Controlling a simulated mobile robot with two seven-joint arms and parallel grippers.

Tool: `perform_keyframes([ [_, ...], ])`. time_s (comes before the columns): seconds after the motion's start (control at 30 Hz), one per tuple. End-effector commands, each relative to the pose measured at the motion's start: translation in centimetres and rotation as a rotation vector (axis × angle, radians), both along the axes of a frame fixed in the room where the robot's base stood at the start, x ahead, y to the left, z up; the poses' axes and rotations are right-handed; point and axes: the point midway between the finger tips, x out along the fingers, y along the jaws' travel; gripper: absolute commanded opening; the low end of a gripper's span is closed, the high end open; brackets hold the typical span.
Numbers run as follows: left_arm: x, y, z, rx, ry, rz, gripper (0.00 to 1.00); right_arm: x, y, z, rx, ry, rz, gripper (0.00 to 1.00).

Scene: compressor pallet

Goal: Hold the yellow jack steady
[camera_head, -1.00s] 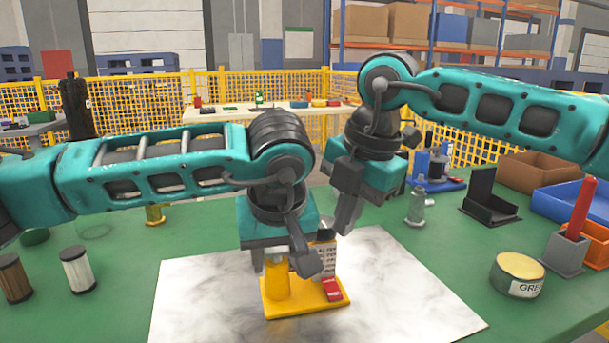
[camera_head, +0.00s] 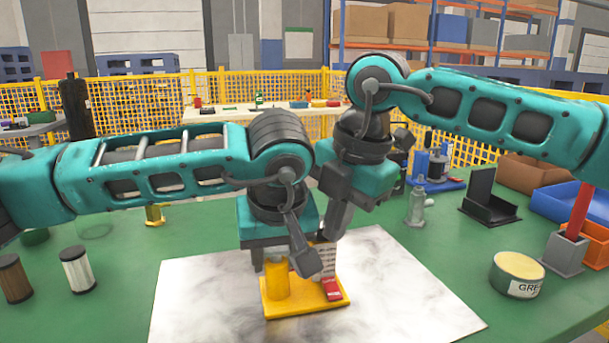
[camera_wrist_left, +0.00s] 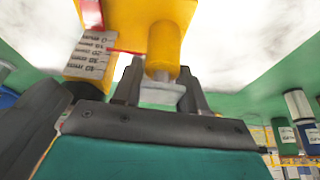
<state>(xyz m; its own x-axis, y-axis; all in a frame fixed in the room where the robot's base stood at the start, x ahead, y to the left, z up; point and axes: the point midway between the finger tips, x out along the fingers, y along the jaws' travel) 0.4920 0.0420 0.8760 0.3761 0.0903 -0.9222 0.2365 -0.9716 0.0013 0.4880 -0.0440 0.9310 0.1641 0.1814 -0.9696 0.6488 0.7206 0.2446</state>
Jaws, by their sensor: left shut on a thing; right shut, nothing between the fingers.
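The yellow jack (camera_head: 278,285) stands upright on its flat yellow base, on a pale marbled mat (camera_head: 200,290). My left gripper (camera_head: 284,259) comes down over the top of its cylinder and is shut on it. In the left wrist view the jack's cylinder (camera_wrist_left: 163,52) sits between the fingers of my left gripper (camera_wrist_left: 160,88).
Two filter cylinders, one brown (camera_head: 14,278) and one white (camera_head: 76,270), stand at the left. A grease tin (camera_head: 518,275), a black holder (camera_head: 487,203), a grey fitting (camera_head: 417,207) and bins (camera_head: 565,203) are at the right. The front of the mat is clear.

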Motion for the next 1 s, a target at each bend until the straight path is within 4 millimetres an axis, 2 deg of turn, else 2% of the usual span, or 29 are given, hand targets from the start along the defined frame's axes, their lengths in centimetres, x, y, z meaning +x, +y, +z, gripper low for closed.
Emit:
perform_keyframes([
  [0.03,-0.4,-0.4,-0.5,-0.001,0.011,-0.017,0.0,0.0,0.4,0.1,0.01,-0.006,0.007,0.0],
  [0.47,-0.5,-0.4,-0.7,0.0,0.014,-0.017,0.0,-0.7,-0.1,0.2,0.007,-0.007,0.004,0.0],
  [1.0,-0.4,-0.2,-0.7,0.004,0.016,-0.01,0.0,-0.7,-0.3,5.7,0.003,-0.004,0.001,0.0],
])
